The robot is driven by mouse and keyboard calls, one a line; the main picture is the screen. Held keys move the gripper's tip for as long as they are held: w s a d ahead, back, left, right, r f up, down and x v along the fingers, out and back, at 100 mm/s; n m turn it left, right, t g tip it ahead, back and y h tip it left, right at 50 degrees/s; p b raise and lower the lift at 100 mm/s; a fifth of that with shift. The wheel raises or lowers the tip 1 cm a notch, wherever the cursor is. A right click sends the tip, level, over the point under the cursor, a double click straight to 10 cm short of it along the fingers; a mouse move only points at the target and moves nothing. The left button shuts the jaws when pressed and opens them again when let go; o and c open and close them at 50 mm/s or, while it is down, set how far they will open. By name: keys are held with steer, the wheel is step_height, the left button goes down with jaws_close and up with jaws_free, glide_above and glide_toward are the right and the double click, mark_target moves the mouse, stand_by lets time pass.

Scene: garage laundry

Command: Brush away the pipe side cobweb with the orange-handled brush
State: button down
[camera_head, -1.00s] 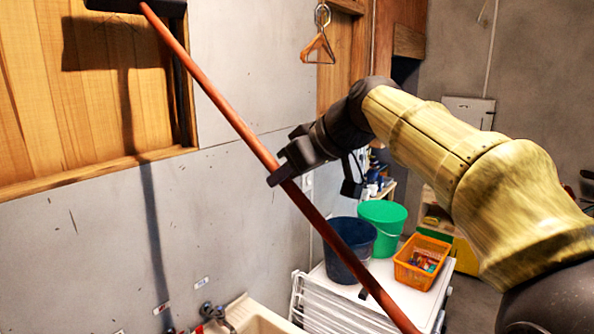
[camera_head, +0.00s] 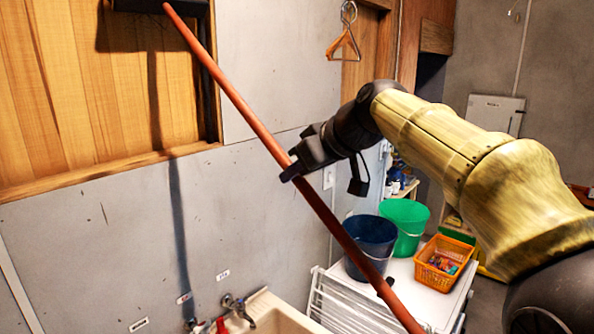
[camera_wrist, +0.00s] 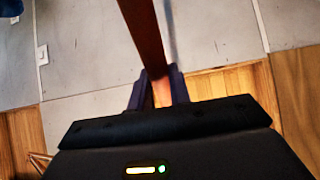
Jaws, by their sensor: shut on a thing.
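The orange-handled brush (camera_head: 248,113) runs diagonally across the head view, from the upper left to the bottom right. Its dark head (camera_head: 158,4) is at the top edge, partly cut off, in front of the wooden wall panel. My gripper (camera_head: 292,172) is shut around the handle near the middle of its visible length. In the wrist view the handle (camera_wrist: 143,32) passes between my two fingers (camera_wrist: 160,90). I cannot make out a cobweb in either view. I cannot tell which pipe is meant.
A sink (camera_head: 268,312) with a tap stands below the grey wall. A white rack (camera_head: 335,312), a blue bucket (camera_head: 370,245), a green bucket (camera_head: 408,222) and an orange basket (camera_head: 443,264) are at lower right. Hangers (camera_head: 344,45) hang on the wall above.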

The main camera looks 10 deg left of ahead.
steer(key=shift+w+a+r, duration=0.1)
steer(key=shift+a+r, duration=0.05)
steer(key=shift+r, duration=0.05)
stand_by(0.3)
steer(key=shift+w+a, duration=0.15)
steer(key=shift+p, duration=0.3)
steer(key=shift+w+p, duration=0.35)
steer(key=shift+w, duration=0.4)
